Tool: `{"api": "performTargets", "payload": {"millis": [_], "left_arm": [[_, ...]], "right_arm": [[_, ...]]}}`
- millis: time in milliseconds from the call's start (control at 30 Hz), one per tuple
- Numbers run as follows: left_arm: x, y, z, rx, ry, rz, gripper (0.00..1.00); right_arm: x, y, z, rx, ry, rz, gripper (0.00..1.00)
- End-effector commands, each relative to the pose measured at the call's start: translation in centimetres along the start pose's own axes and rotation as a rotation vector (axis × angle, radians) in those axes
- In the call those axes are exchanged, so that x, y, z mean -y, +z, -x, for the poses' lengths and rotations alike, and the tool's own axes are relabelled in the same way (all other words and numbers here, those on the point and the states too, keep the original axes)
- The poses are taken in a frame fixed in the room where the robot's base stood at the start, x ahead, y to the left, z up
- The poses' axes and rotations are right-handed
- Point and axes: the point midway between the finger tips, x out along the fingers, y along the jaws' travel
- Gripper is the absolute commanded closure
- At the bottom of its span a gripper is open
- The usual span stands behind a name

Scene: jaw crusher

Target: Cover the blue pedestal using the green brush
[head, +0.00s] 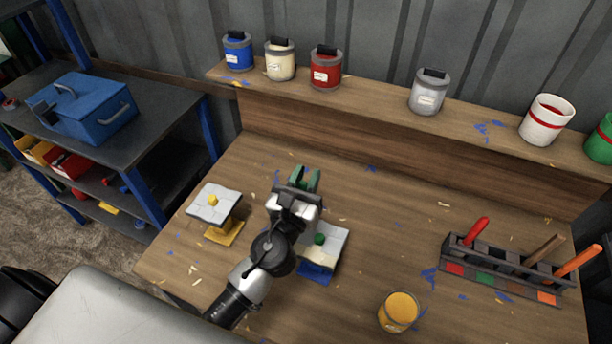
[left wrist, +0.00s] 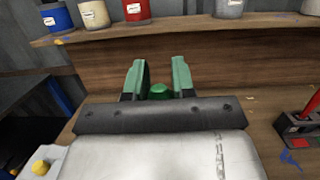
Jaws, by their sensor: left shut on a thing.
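My left gripper (head: 303,181) is shut on the green brush, with green fingers on either side. In the left wrist view the green brush (left wrist: 160,91) shows only as a small rounded end between the fingers; the rest is hidden. The blue pedestal (head: 316,273) stands on the table just below and right of the gripper in the head view. It has a pale plate on top with a green knob (head: 320,239), partly hidden by my arm. The gripper is beyond the pedestal, toward the shelf. My right gripper is not in view.
A yellow pedestal (head: 222,235) with a pale plate stands left. A rack (head: 508,274) holds red, brown and orange tools at right; its green-marked place looks empty. An open yellow pot (head: 398,311) stands in front. Several paint cans line the back shelf (head: 380,103).

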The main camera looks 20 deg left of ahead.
Motion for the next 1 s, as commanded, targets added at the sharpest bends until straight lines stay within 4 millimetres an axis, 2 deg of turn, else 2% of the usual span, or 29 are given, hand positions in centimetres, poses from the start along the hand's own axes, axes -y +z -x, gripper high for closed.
{"api": "performTargets", "payload": {"millis": [400, 667, 1000], "left_arm": [[2.8, 0.2, 0.0, 0.0, 0.0, 0.002, 1.0], [3.6, 0.2, 0.1, 0.0, -0.001, 0.001, 1.0], [6.1, 0.1, 0.1, 0.001, 0.0, 0.001, 1.0]], "right_arm": [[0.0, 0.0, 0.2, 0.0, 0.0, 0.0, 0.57], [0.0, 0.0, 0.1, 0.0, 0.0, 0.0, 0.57], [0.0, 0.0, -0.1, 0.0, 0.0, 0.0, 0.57]]}}
